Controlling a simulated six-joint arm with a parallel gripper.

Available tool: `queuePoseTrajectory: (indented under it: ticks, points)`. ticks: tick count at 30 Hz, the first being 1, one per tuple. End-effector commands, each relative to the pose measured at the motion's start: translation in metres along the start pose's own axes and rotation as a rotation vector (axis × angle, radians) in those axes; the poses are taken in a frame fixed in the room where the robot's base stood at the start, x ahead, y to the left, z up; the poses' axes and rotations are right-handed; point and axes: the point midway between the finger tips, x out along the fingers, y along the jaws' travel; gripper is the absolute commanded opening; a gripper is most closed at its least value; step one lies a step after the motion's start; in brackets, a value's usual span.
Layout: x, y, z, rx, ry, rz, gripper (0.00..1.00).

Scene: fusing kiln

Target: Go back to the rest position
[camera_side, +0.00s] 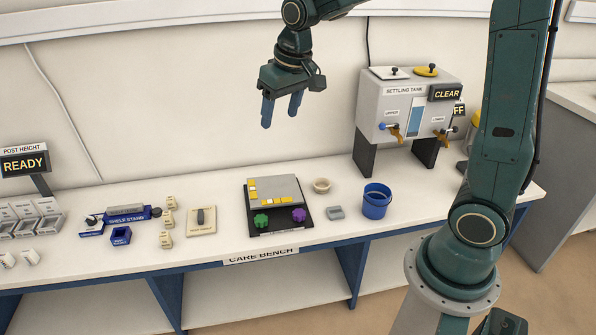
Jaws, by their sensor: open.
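My gripper (282,110) hangs high above the back of the care bench (345,247), with its blue fingers pointing down. The fingers are apart and nothing shows between them. It is well clear of everything on the bench. Below it, a grey plate with yellow pieces (275,189) lies on a black stand with a green knob (261,220) and a purple knob (299,215).
A settling tank (395,100) reading CLEAR stands back right, with a blue bucket (376,205) in front. A shield stand (127,218), small labelled blocks (166,240) and a READY display (25,162) are at left. The air around my gripper is free.

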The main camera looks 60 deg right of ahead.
Motion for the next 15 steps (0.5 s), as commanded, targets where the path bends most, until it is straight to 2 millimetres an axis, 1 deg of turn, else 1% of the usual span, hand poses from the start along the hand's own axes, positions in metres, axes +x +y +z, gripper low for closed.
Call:
queuePoseTrajectory:
  ticks: [1,6,9,15]
  points:
    - [-0.011,-0.001,0.009,-0.01,0.014,-0.003,0.59]
    - [-0.039,-0.003,0.04,-0.04,0.049,-0.01,0.59]
    - [-0.053,-0.003,0.058,-0.057,0.071,-0.014,0.59]
    - [-0.075,-0.003,0.098,-0.092,0.111,-0.023,0.59]
